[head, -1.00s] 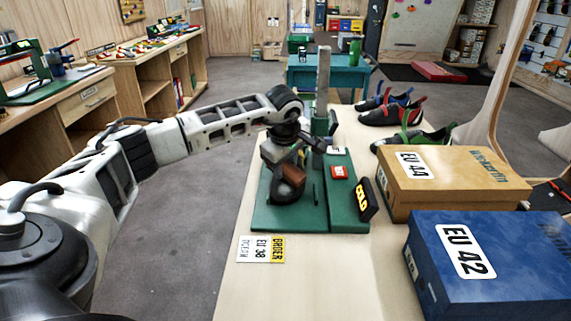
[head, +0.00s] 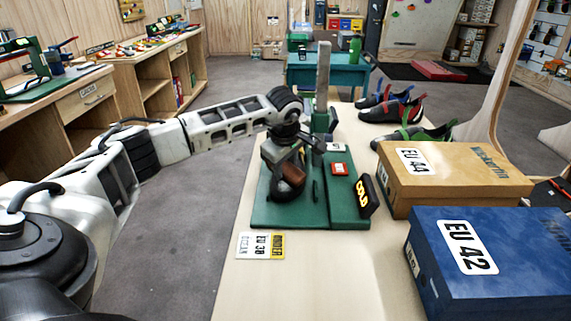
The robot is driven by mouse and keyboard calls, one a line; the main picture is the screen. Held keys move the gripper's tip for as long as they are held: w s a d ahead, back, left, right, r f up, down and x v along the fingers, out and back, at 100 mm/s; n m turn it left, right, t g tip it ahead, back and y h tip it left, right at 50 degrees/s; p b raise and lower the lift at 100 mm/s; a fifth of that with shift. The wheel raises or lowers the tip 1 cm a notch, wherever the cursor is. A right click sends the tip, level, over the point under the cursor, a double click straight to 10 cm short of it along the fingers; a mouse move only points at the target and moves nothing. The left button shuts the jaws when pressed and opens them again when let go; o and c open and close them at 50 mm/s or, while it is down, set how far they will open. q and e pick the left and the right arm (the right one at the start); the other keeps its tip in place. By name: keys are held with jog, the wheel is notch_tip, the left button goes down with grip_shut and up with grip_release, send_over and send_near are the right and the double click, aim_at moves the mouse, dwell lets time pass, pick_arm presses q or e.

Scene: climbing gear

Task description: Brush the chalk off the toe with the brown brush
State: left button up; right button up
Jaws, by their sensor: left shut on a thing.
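My left gripper (head: 288,158) is over the green stand (head: 262,214) on the pale bench. It is shut on the brown brush (head: 294,172), whose brown block shows between the dark gripper parts. A dark rounded shape, apparently the shoe's toe (head: 287,191), is just below the brush on the stand. The gripper and brush hide much of it, and I cannot tell whether the bristles touch it. Chalk is too small to make out. My right gripper is not in view.
An orange EU 44 box (head: 470,170) and a blue EU 42 box (head: 510,285) stand at right. A COLD sign (head: 364,196) and a red-and-white device (head: 339,169) are on the stand's right. A label card (head: 260,246) lies in front. Several shoes (head: 415,137) stand behind.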

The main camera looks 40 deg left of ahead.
aim_at(285, 175)
pick_arm(q)
jog(key=shift+s+d+f, duration=0.25)
jog(key=shift+s+d, duration=0.2)
jog(key=shift+s, duration=0.15)
jog(key=shift+s+d+f, duration=0.2)
jog(key=shift+s+d, duration=0.25)
jog(key=shift+s, duration=0.1)
jog(key=shift+s+d+f, duration=0.35)
jog(key=shift+s+d, duration=0.1)
jog(key=shift+s, duration=0.1)
jog(key=shift+s+d+f, duration=0.3)
jog(key=shift+s+d, duration=0.1)
jog(key=shift+s, duration=0.15)
jog(key=shift+f, duration=0.2)
jog(key=shift+w+a+r, duration=0.4)
jog(key=shift+w+a, duration=0.2)
jog(key=shift+w, duration=0.15)
jog(key=shift+w+a+r, duration=0.4)
jog(key=shift+w+a, duration=0.2)
jog(key=shift+w, duration=0.15)
jog(key=shift+w+a+r, duration=0.4)
jog(key=shift+w+a, duration=0.2)
jog(key=shift+w, duration=0.15)
jog(key=shift+s+r+p, duration=0.1)
jog(key=shift+r+p, duration=0.5)
jog(key=shift+p, duration=0.15)
jog(key=shift+p+v, duration=1.8)
jog(key=shift+v, duration=0.6)
jog(key=shift+d, duration=0.1)
